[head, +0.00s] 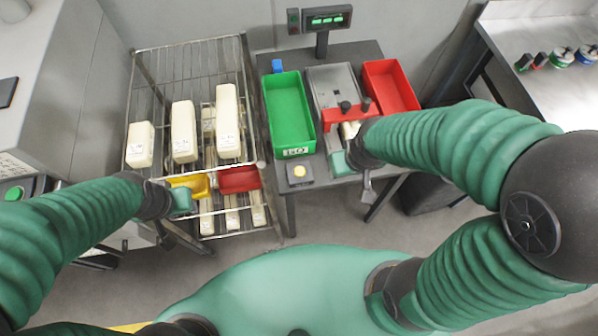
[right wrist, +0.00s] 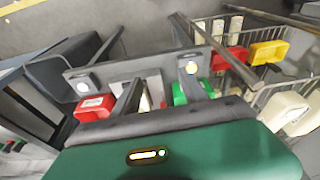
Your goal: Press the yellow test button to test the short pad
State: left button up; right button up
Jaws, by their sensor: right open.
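The yellow test button (head: 299,171) sits on a small dark box at the front left corner of the dark table, in front of the green bin. In the right wrist view a pale round button (right wrist: 191,68) shows on a grey plate. The tester (head: 332,85), grey with a red clamp part (head: 340,117), stands between the bins. Pale cylindrical pieces (head: 348,130) lie at its front, partly hidden by my right arm. My right gripper (head: 352,178) is open over the table's front edge, right of the button and apart from it. My left gripper (head: 181,203) is by the wire rack; its jaws are unclear.
A green bin (head: 269,110) and a red bin (head: 404,98) flank the tester. A display (head: 328,18) stands behind. The wire rack (head: 140,60) at left holds several pale blocks, a yellow bin (head: 198,185) and a red bin (head: 240,180). Grey floor lies clear before the table.

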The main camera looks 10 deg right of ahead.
dwell(0.3)
grip_shut()
dwell(1.6)
